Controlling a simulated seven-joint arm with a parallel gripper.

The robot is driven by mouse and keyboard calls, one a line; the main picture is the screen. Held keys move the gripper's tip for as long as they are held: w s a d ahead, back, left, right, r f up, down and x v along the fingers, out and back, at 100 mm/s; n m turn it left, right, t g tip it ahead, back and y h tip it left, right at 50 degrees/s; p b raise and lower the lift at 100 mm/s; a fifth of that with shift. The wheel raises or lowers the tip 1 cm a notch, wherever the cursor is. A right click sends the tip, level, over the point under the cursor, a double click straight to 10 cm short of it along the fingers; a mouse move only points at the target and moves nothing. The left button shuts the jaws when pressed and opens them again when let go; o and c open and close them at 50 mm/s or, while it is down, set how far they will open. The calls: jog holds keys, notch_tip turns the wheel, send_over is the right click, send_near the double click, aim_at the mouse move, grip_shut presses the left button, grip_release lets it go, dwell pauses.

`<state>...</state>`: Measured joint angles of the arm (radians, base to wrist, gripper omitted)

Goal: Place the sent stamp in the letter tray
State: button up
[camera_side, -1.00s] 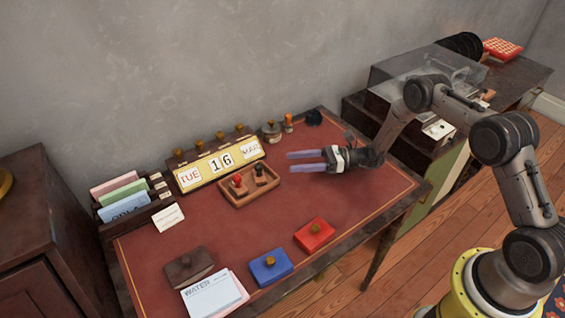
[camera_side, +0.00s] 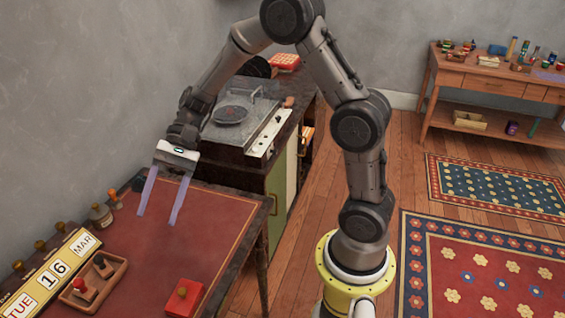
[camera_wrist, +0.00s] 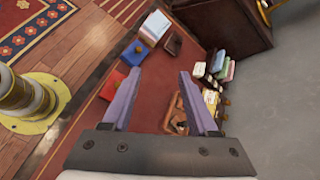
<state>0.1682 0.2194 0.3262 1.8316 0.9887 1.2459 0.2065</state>
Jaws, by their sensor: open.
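My gripper (camera_side: 156,217) is open and empty, its two purple fingers pointing down above the far end of the red-topped desk. It also shows in the wrist view (camera_wrist: 160,72), with nothing between the fingers. A small wooden stamp holder (camera_side: 112,287) on the desk holds a red-topped stamp (camera_side: 80,287) and a dark-topped stamp (camera_side: 103,266). I cannot tell which stamp is the sent stamp. The letter tray (camera_wrist: 211,70), with coloured papers in it, shows in the wrist view beyond the fingers; it is out of the side view.
A red pad (camera_side: 183,298) lies near the desk's front edge. Blue (camera_wrist: 135,52) and brown (camera_wrist: 172,44) pads lie farther along. A record player (camera_side: 238,110) stands beyond the desk. The desk middle is clear.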

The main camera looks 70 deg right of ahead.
jog(key=s+d+r+n+t+h, duration=0.3)
jog(key=s+d+n+h, duration=0.2)
jog(key=s, duration=0.5)
jog(key=s+d+r+n+t+h, duration=0.2)
jog(key=s+d+n+h, duration=0.3)
jog(key=s, duration=0.5)
jog(key=shift+s+d+r+n+t+h, duration=0.45)
jog(key=shift+d+r, duration=0.25)
jog(key=shift+r, duration=0.2)
